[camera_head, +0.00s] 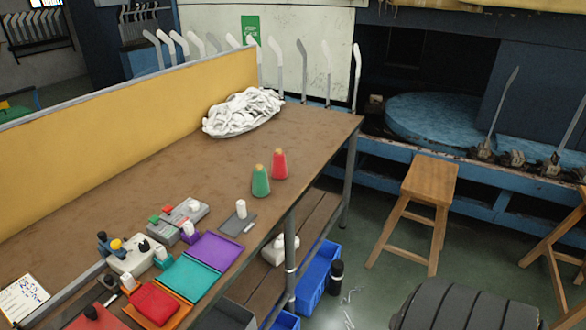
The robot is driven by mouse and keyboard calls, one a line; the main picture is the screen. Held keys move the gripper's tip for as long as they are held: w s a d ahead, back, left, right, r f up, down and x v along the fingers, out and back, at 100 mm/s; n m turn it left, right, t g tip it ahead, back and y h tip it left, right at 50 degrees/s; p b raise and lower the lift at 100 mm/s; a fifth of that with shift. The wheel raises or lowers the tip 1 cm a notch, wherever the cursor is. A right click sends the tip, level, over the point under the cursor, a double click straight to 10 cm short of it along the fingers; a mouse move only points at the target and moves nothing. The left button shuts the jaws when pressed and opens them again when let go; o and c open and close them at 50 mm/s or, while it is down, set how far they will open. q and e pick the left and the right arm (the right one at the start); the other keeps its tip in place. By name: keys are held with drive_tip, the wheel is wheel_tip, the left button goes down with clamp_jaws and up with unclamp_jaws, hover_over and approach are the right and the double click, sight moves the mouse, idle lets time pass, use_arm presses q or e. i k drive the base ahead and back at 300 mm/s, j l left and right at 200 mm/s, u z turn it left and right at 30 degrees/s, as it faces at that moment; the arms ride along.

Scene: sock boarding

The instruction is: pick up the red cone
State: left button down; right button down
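The red cone (280,165) stands upright on the brown table, near its right edge. It has a tan tip. A green cone (261,181) of similar shape stands just in front of it and to its left; the two look close together. Nothing holds the red cone. Neither of my grippers is in view.
The table (170,160) has a yellow partition (130,93) behind it. A pile of white socks (243,112) lies at the back. Coloured trays (190,277) and control boxes (183,215) fill the front left. A wooden stool (428,182) stands right of the table.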

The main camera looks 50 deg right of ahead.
sight(280, 170)
drive_tip(key=z, duration=0.35)
drive_tip(key=l+z, duration=0.15)
drive_tip(key=z, duration=0.55)
